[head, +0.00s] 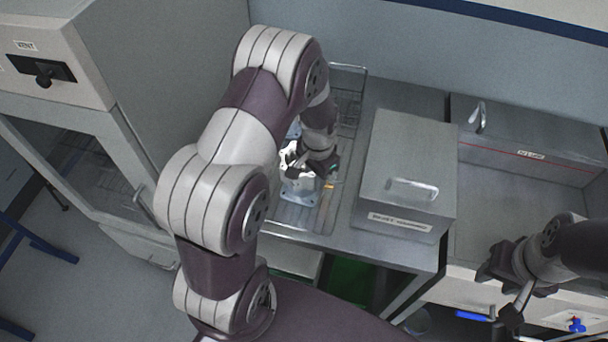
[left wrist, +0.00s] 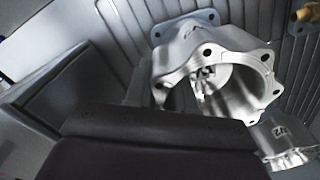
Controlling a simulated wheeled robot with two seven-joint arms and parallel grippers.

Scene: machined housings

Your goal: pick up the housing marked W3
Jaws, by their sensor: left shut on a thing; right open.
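The pale housing beside the fingers shows in the head view (head: 290,157). In the left wrist view a flanged, hollow housing (left wrist: 188,62) with bolt holes fills the middle; its mark cannot be read. The dark hand covers the lower part of that view and hides the grip. A second housing (left wrist: 285,142) lies at the right edge with a mark, perhaps W2, upside down. In the head view a housing (head: 300,192) stands below the gripper. My right gripper (head: 500,290) is open and empty at the lower right.
A lidded steel box (head: 408,165) with a handle and label stands right of the rack (head: 348,95). A cabinet marked VENT (head: 60,65) stands left. A brass fitting (left wrist: 304,14) shows in the left wrist view.

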